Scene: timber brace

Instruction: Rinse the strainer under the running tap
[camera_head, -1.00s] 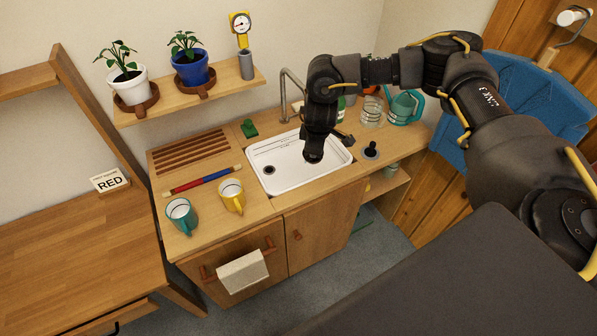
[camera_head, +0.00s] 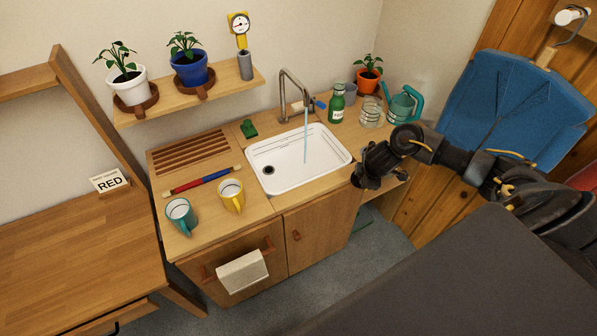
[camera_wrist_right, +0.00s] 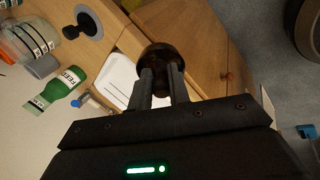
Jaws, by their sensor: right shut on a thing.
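In the wrist view my right gripper (camera_wrist_right: 165,88) is shut on a dark brown round piece, which looks like the strainer (camera_wrist_right: 160,57). In the head view the same gripper (camera_head: 366,176) is dark and small, beside the front right of the sink, and the strainer cannot be made out there. The tap (camera_head: 289,88) stands behind the white sink (camera_head: 320,172), and a thin blue stream of water (camera_head: 306,140) falls from it into the basin. The strainer is apart from the stream. My left gripper is out of view.
A green bottle (camera_head: 337,103), glass jar (camera_head: 371,112) and teal watering can (camera_head: 404,105) stand right of the sink.

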